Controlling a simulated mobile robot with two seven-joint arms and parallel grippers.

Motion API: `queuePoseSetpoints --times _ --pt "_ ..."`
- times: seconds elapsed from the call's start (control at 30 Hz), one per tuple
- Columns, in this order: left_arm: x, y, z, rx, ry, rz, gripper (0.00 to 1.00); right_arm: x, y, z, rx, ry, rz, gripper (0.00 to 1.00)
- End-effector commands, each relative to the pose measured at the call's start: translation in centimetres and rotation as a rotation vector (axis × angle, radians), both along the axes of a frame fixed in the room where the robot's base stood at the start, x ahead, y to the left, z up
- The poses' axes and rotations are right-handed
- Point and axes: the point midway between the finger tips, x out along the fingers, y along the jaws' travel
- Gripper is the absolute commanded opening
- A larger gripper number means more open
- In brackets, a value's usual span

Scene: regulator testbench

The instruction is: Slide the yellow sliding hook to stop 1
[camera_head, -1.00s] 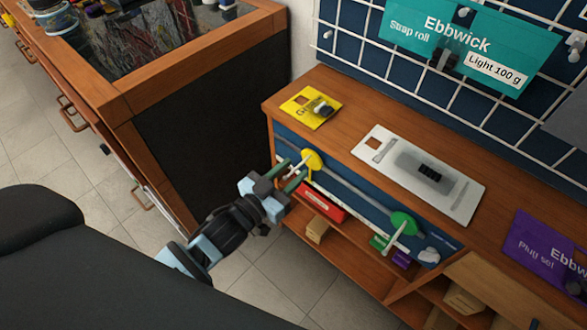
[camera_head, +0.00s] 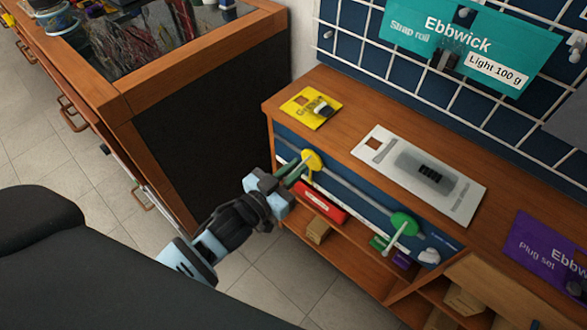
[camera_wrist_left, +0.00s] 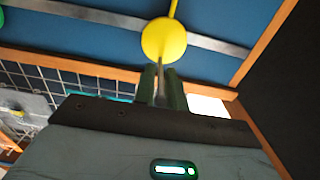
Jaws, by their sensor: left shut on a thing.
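The yellow sliding hook (camera_head: 312,159) is a round disc with a thin pale prong, on the metal rail across the blue front of the cabinet, near the rail's left end. In the left wrist view the yellow disc (camera_wrist_left: 164,40) lies just beyond my fingertips. My left gripper (camera_head: 294,172) is shut on the prong, with its green fingers (camera_wrist_left: 162,84) on either side of it. The right gripper is not in view. I cannot make out which mark is stop 1.
A green hook (camera_head: 403,223) sits further right on the same rail. Below are a red box (camera_head: 318,207) and a shelf with small blocks. A yellow card (camera_head: 310,107) and a white card (camera_head: 420,174) lie on the wooden top. A dark-sided cabinet (camera_head: 195,145) stands left.

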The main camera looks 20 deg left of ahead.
Motion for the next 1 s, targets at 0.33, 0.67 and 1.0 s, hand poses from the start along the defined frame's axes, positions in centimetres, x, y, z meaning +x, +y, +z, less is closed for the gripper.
queuePoseSetpoints --times 0.33,0.67,1.0 --pt "2.1 5.8 0.0 0.008 0.0 -0.001 0.0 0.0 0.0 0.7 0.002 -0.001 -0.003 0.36" --pt "3.0 8.5 -0.1 0.002 0.002 0.002 0.0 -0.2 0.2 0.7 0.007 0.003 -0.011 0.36" --pt "3.1 8.6 -0.1 0.003 0.002 0.004 0.32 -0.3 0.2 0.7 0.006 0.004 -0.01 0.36"
